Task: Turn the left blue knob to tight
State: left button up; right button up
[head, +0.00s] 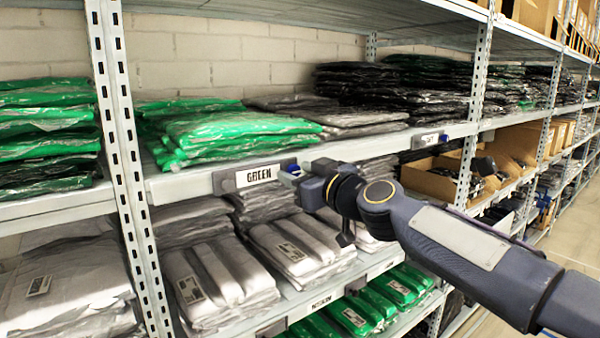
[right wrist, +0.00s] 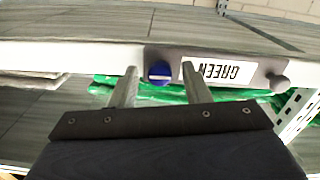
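The left blue knob (head: 293,170) is at the right end of the GREEN label plate (head: 258,177) on the shelf edge. In the right wrist view the knob (right wrist: 160,72) is round, with a pale line running nearly level across it. My right gripper (head: 306,182) is at the knob and partly hides it in the head view. In the right wrist view the fingers of this gripper (right wrist: 159,80) are open, one on each side of the knob, with gaps showing. Whether the fingertips reach level with the knob is unclear. My left gripper is out of view.
A second label plate (head: 425,140) with a blue knob (head: 443,137) is farther right along the same shelf edge. Green bagged garments (head: 225,135) lie above the near plate, and grey ones (head: 290,245) below. A perforated upright (head: 125,150) stands left of it.

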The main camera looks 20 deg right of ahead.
grip_shut()
jog(key=shift+m, duration=0.3)
jog(key=m, duration=0.3)
jog(key=shift+m, duration=0.4)
jog(key=m, duration=0.4)
jog(key=shift+m+b, duration=0.3)
jog(key=shift+b, duration=0.05)
jog(key=m, duration=0.4)
jog(key=shift+m, duration=2.5)
